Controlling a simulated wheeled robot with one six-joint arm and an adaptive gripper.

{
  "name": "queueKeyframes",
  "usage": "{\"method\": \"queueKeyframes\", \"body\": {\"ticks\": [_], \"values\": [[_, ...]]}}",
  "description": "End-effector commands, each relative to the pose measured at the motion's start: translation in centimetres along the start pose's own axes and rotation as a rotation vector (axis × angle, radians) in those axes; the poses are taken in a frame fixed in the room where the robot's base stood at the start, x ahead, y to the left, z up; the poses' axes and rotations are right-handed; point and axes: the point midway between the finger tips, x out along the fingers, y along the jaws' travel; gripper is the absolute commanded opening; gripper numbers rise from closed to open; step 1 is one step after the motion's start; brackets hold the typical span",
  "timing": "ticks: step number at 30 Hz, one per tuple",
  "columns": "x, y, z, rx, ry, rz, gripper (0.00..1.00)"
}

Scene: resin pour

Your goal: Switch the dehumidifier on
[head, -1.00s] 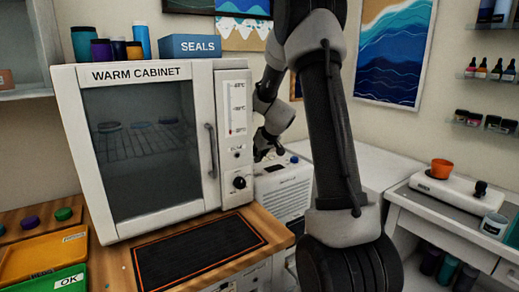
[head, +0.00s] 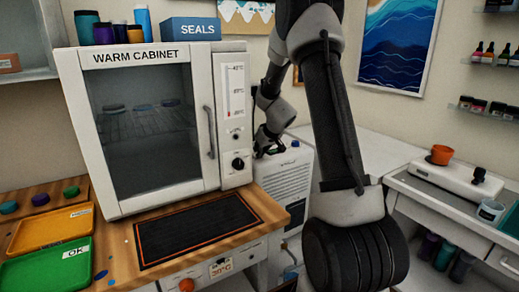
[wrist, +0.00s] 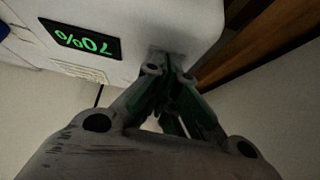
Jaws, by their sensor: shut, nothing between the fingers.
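The dehumidifier (head: 287,190) is a white box with a slatted front, to the right of the warm cabinet in the head view. A blue knob or cap (head: 295,143) shows on its top. In the wrist view its white casing (wrist: 130,22) fills the top, with a lit green display (wrist: 80,40) reading 70%, upside down. My gripper (head: 263,150) is at the top left of the dehumidifier, beside the cabinet. In the wrist view the fingers (wrist: 168,66) are shut and empty, with their tips at the casing's edge. I cannot tell whether they touch it. The switch is not clearly visible.
The warm cabinet (head: 150,215) stands close on the left, on a wooden bench (head: 120,262) with a black mat (head: 195,232). A white worktop (head: 375,150) is clear behind on the right. An orange cup (head: 441,155) stands on a white device at right.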

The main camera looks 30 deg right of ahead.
Motion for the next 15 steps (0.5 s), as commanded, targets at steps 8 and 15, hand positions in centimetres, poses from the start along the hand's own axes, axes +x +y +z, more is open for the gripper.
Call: {"method": "queueKeyframes", "body": {"ticks": [8, 15], "values": [[0.1, -0.1, -0.5, -0.004, 0.002, 0.000, 0.00], [0.3, 0.0, -1.5, -0.002, 0.003, 0.000, 0.00]]}}
